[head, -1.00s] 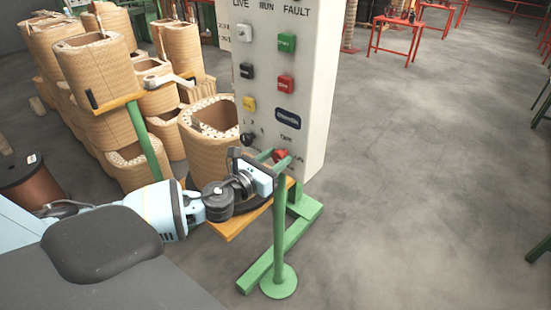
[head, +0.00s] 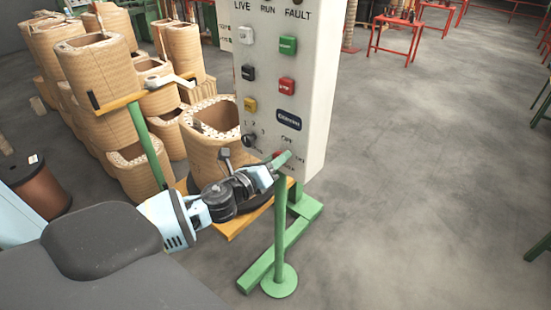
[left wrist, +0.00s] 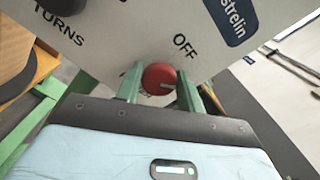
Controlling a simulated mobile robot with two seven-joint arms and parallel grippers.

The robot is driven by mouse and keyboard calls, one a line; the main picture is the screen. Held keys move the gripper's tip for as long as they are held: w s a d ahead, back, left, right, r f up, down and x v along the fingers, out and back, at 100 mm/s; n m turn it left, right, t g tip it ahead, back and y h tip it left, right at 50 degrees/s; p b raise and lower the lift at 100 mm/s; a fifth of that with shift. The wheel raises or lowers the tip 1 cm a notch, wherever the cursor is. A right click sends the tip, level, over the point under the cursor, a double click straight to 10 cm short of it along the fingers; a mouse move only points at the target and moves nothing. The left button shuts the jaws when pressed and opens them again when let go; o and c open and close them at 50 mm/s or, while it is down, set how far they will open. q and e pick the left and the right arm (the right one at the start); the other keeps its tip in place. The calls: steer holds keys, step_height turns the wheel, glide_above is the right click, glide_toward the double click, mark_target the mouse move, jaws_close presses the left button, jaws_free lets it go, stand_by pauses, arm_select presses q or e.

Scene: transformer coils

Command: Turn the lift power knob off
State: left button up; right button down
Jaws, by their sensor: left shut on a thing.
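The lift power knob is a round red knob low on the light grey control panel (head: 314,100). It shows best in the left wrist view (left wrist: 159,78), with a pale mark on its face and the word OFF printed above and to its right. In the head view it is mostly hidden behind my fingers. My left gripper (head: 281,161) is at the panel's lower part, its two green fingers on either side of the knob, shut on it. The wrist is rolled, so the panel looks tilted in the left wrist view. My right gripper is not in view.
Above the knob are a dark selector knob (head: 249,140), a red button (head: 287,86), a green button (head: 288,45) and a yellow button (head: 250,104). A green post (head: 280,235) stands below my gripper. Wound coils (head: 207,143) crowd the left. The floor at right is clear.

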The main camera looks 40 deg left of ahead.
arm_select(q)
steer(key=n+p, duration=0.2)
steer(key=n, duration=0.9)
steer(key=shift+a+f, duration=0.1)
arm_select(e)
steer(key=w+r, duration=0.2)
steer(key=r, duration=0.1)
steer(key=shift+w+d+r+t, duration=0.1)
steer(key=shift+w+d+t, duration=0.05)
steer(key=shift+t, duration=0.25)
arm_select(q)
steer(key=o, duration=1)
